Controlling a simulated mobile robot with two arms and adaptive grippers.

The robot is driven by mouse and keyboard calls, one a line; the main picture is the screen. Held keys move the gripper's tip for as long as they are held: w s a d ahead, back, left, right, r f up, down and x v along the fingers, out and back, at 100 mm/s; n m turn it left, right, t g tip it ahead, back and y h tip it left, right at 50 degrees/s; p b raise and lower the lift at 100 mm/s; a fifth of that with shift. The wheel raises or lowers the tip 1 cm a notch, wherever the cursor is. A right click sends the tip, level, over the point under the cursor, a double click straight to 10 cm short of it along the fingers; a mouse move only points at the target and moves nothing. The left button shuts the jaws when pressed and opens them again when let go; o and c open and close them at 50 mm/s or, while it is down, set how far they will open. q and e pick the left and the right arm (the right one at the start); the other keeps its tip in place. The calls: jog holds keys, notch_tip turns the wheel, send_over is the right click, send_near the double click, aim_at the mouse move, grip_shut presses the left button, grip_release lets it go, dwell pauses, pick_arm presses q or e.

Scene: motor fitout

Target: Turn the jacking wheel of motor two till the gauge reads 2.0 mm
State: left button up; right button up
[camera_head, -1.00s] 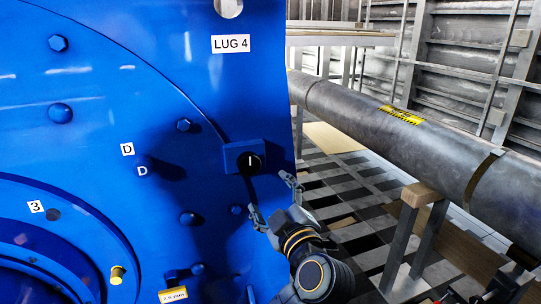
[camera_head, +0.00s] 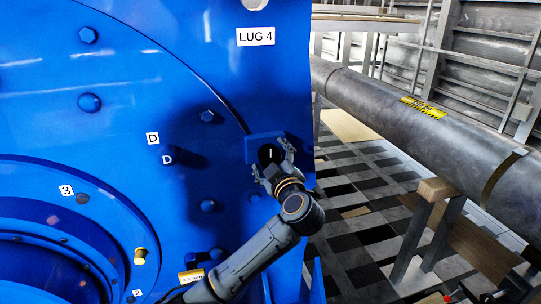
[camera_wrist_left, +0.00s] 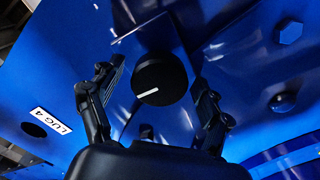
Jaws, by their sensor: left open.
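The black round wheel (camera_head: 268,154) with a white index line sits on a blue block (camera_head: 252,149) on the blue motor face, below the LUG 4 label. In the left wrist view the wheel (camera_wrist_left: 160,79) lies ahead of the fingers, its white line tilted a little off level. My left gripper (camera_head: 272,162) is open, with its fingers on either side of the wheel in the head view. In the left wrist view the left gripper (camera_wrist_left: 155,105) shows gaps between both fingers and the wheel. A yellow tag (camera_head: 191,276) low on the motor has text too small to read surely.
The motor face (camera_head: 90,65) carries several protruding bolts and labels D, D and 3. A yellow plug (camera_head: 140,256) sits at lower left. A large grey pipe (camera_head: 455,132) rests on a stand (camera_head: 437,188) at right, over a checkered floor.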

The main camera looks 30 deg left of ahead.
pick_arm(q)
jog(key=c, duration=1.2)
jog(key=shift+o, duration=0.2)
jog(key=shift+n, duration=0.3)
jog(key=shift+n+p, duration=0.5)
jog(key=shift+n, duration=0.9)
jog(key=n+p, duration=0.1)
jog(key=n, duration=0.2)
jog(key=shift+n, duration=1.1)
